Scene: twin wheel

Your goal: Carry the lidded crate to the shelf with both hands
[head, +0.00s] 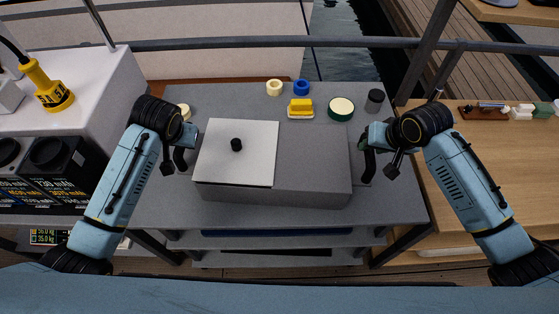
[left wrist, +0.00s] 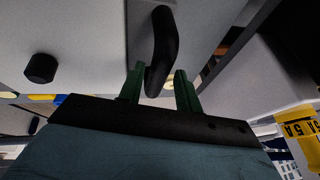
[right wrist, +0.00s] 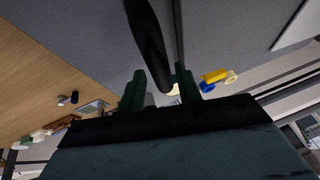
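The crate (head: 315,165) is a wide grey box on the grey table. A pale square lid (head: 250,150) with a black knob (head: 236,145) covers the left part of its top; the knob also shows in the left wrist view (left wrist: 40,68). A black handle sticks out at each side. My left gripper (left wrist: 160,90) has its green fingers apart, with the left handle (left wrist: 162,45) between them. My right gripper (right wrist: 161,88) has its fingers apart around the right handle (right wrist: 150,45). Gaps show beside both handles. My right gripper also shows in the head view (head: 372,142).
Behind the crate on the table (head: 160,215) stand a blue ring (head: 301,88), a cream ring (head: 274,88), a yellow block (head: 300,106), a green-rimmed round tin (head: 341,108) and a dark cylinder (head: 375,100). A wooden counter (head: 450,200) is at right, a white unit (head: 100,85) at left.

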